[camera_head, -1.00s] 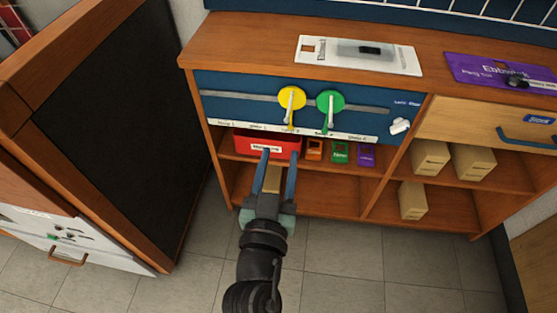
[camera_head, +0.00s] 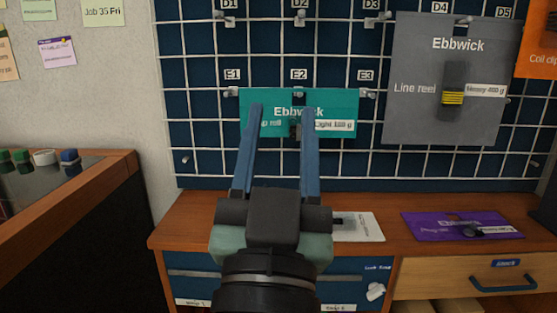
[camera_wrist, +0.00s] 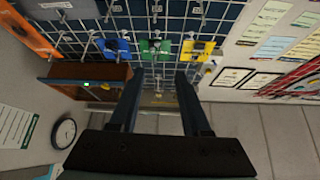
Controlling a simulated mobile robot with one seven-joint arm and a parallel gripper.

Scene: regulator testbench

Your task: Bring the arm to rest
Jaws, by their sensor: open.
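My gripper (camera_head: 281,112) points up in the middle of the head view, its two blue fingers apart and nothing between them. In that view it overlaps the green Ebbwick card (camera_head: 338,101) on the wire grid under label E2; I cannot tell how far the fingertips are from it. The card's lower middle is partly hidden by the fingers. The wrist view also shows the open, empty fingers (camera_wrist: 158,78), with the grid and several coloured cards beyond them.
The wooden bench top (camera_head: 190,215) lies below, with a white card (camera_head: 362,229) and a purple card (camera_head: 462,226) on it. A grey Line reel card (camera_head: 420,110) hangs to the right. A wooden-framed case (camera_head: 95,215) stands at the left.

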